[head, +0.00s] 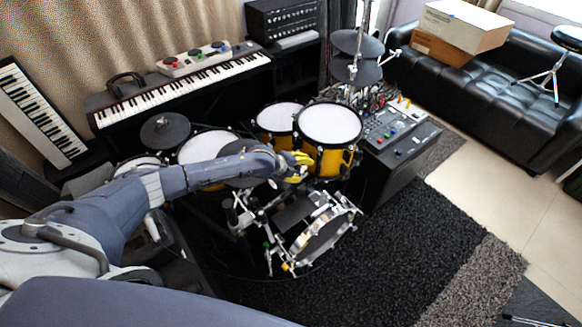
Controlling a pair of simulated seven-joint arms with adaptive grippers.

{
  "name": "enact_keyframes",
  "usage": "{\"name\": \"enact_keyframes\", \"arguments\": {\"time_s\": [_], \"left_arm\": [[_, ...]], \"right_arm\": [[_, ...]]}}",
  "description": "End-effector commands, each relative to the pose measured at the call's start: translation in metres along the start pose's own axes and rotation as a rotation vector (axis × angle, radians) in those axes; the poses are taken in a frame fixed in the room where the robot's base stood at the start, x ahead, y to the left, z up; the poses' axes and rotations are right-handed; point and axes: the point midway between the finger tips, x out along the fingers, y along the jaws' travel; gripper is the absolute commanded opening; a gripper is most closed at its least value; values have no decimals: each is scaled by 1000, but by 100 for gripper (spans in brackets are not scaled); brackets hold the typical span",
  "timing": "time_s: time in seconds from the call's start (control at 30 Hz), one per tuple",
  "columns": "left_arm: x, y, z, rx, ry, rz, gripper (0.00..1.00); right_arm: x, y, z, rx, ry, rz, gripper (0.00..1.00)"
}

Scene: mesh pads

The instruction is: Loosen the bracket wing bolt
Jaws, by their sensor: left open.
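My left arm reaches in from the left across the drum kit. My left gripper (292,168) is at the front of the yellow toms and is open. It is small in the view, and I see nothing between its fingers. The larger yellow tom with a white head (330,123) is just right of and behind the gripper. Below the gripper is the chrome-hooped bass drum (322,236) with metal stand parts around it. The bracket and its wing bolt are too small or hidden for me to pick out. My right gripper is out of view.
A smaller yellow tom (278,117) and a dark cymbal pad (166,131) stand among the drums. A mixer (396,132) sits to the right of the kit. A keyboard (180,83) is behind. The dark rug (400,250) is clear at the front right.

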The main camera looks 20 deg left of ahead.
Motion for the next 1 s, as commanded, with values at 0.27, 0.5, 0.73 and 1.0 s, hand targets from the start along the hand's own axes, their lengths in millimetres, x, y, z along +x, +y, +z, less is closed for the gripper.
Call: {"name": "enact_keyframes", "arguments": {"time_s": [0.27, 0.5, 0.73, 1.0], "left_arm": [[-45, 1, 0, 3, 0, 0, 56], [-82, 1, 0, 2, -1, 1, 56], [-101, 1, 0, 0, 0, 0, 56], [-106, 1, 0, 0, -1, 1, 56]], "right_arm": [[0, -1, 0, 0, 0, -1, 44], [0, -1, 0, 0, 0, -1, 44], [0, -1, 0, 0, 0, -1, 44], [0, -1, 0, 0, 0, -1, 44]]}}
